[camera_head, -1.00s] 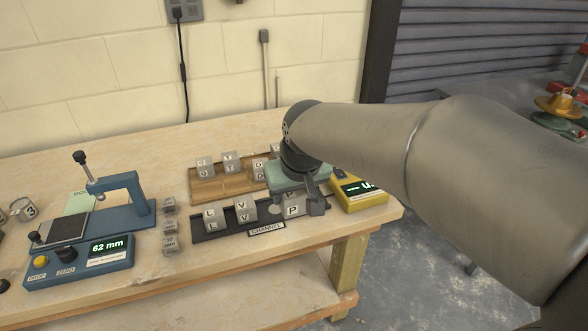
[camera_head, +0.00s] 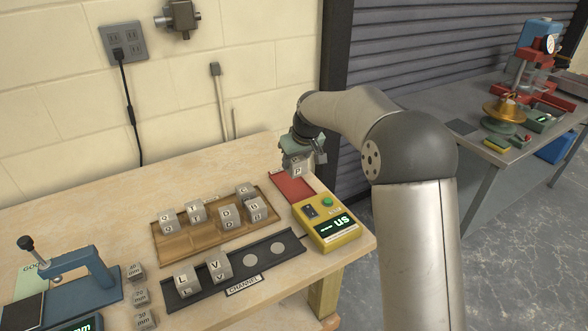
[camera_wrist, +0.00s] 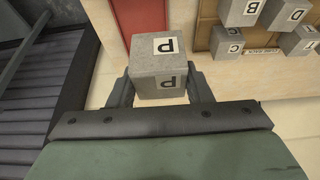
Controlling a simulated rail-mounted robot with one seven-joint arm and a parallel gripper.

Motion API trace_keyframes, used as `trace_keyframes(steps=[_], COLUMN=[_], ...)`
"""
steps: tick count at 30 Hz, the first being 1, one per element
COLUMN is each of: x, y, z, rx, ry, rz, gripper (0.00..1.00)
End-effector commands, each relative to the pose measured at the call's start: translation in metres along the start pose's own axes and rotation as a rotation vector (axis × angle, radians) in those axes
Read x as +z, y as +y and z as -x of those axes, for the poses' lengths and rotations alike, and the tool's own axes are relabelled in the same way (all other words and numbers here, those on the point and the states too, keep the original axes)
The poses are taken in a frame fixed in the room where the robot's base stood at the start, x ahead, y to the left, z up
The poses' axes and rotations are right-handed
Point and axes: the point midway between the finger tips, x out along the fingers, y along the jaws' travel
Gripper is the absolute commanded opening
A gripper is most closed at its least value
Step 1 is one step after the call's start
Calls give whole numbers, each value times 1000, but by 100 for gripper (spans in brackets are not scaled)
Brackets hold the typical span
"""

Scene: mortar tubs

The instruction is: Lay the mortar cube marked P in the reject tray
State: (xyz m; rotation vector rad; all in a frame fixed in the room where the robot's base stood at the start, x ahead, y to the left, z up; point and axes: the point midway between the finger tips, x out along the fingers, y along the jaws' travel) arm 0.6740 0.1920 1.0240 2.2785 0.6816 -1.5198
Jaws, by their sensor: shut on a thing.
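The grey mortar cube marked P (camera_head: 297,167) is held between the fingers of my gripper (camera_head: 297,160). In the wrist view the cube (camera_wrist: 160,65) shows P labels on two faces, with a finger on each side of it. The red reject tray (camera_head: 292,190) lies at the back right of the bench, flat and with no cube seen in it. The held cube is above the far end of this tray in the head view. In the wrist view the red tray (camera_wrist: 140,15) shows beyond the cube. The cube hides part of the tray.
A yellow meter (camera_head: 328,222) stands just in front of the red tray. A wooden tray (camera_head: 205,238) with several lettered cubes lies to its left. The black channel rack (camera_head: 270,252) holds cubes L and V. A blue gauge (camera_head: 85,280) stands at the left.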

Motion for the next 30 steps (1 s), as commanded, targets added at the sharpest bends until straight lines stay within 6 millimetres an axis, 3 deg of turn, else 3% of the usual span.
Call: trace_keyframes(steps=[7,13,18,24,30], x=[-46,-61,-67,-70,-58], y=[17,26,31,33,33], z=[-45,-92,-114,-126,-151], rx=[0,0,1,1,1], ry=[-1,-2,0,0,-1], rz=[0,-1,-1,-1,-1], gripper=[15,15,15,15,15])
